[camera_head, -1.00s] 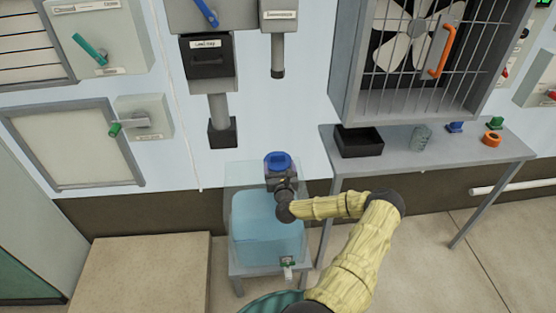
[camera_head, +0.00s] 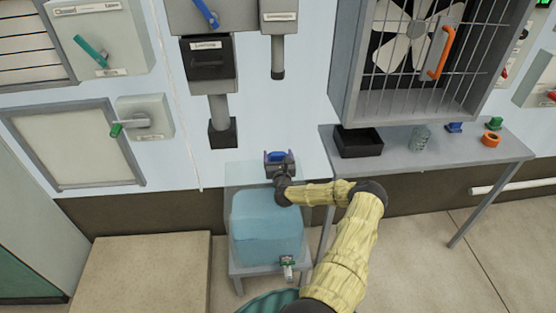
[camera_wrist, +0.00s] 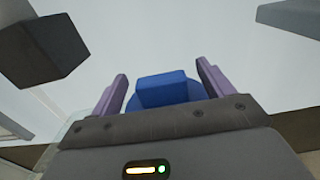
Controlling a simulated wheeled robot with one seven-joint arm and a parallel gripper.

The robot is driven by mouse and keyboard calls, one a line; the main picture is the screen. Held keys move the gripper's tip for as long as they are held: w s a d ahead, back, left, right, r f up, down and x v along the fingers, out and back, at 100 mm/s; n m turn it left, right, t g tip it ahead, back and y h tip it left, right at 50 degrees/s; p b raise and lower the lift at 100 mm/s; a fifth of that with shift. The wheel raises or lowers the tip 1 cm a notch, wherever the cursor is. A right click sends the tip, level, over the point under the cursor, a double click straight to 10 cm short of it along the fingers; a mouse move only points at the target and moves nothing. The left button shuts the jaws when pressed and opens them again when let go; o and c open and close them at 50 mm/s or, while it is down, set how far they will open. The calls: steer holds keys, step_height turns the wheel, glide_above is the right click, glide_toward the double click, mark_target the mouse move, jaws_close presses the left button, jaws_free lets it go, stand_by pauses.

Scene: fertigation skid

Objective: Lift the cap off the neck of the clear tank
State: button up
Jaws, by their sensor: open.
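The clear tank (camera_head: 267,232) holds blue liquid and stands on a low grey stand, with a green-handled tap (camera_head: 288,263) at its lower front. The blue cap (camera_head: 276,156) shows above the tank's back, partly behind my gripper (camera_head: 279,161). In the wrist view, the cap (camera_wrist: 168,88) is a round disc with a raised block on top. My gripper (camera_wrist: 162,72) is open, with one purple finger on each side of the block and gaps between. The tank's neck is hidden, so I cannot tell whether the cap is seated on it.
A dark downpipe (camera_head: 222,130) hangs from the wall left of the cap. To the right, a grey bench (camera_head: 400,160) bears a black tray (camera_head: 358,141), a clear cup (camera_head: 420,138) and an orange ring (camera_head: 491,139). A caged fan (camera_head: 411,50) is above.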

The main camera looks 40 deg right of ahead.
mark_target(277, 154)
steer(key=shift+w+d, duration=0.25)
steer(key=shift+w, duration=0.25)
steer(key=c, duration=1.1)
step_height(277, 154, up, 10)
stand_by(0.4)
